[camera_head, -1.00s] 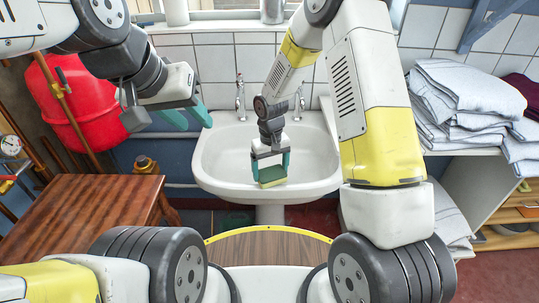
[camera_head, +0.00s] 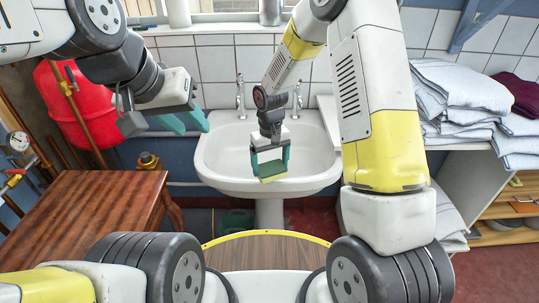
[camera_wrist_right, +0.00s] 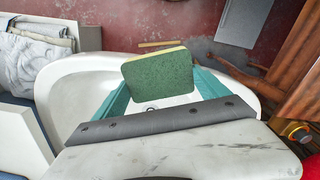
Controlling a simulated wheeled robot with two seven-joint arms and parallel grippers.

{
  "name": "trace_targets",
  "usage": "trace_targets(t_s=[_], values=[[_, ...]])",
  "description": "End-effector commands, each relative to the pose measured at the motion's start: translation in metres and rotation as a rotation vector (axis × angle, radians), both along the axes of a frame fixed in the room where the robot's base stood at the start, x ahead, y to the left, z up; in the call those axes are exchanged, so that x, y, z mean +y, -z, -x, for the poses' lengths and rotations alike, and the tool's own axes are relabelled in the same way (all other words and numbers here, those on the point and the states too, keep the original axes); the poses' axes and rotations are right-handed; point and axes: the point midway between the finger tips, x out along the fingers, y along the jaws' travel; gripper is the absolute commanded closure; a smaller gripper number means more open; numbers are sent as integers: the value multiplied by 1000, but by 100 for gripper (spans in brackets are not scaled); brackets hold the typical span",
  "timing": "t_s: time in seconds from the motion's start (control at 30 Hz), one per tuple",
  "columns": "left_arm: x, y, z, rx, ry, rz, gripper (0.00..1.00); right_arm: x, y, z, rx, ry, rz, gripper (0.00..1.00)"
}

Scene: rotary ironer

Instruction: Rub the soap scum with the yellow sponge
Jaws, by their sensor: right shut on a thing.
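The yellow sponge (camera_head: 272,172) has a green scouring side and a yellow side. My right gripper (camera_head: 270,160) is shut on it, with teal fingers at its two ends, over the front part of the white sink (camera_head: 215,165). In the right wrist view the sponge (camera_wrist_right: 160,84) sits between the teal fingers, its green face toward the camera, above the basin. No soap scum can be made out; the sponge and gripper hide part of the basin. My left gripper (camera_head: 190,122) is empty, its teal fingers apart, left of the sink.
Two taps (camera_head: 240,98) stand at the sink's back. A wooden table (camera_head: 85,215) is at the left, with a red tank (camera_head: 80,105) behind it. Folded towels (camera_head: 460,95) are stacked on a shelf at the right.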

Motion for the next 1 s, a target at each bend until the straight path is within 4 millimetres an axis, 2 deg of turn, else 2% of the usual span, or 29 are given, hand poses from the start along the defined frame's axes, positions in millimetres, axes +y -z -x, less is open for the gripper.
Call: trace_targets(t_s=[0.43,1.0], values=[[0,0,0,0,0,0,64,0,-39,0,-2,2,-2,66],[0,0,0,0,0,0,64,0,-43,1,-1,3,-1,66]])
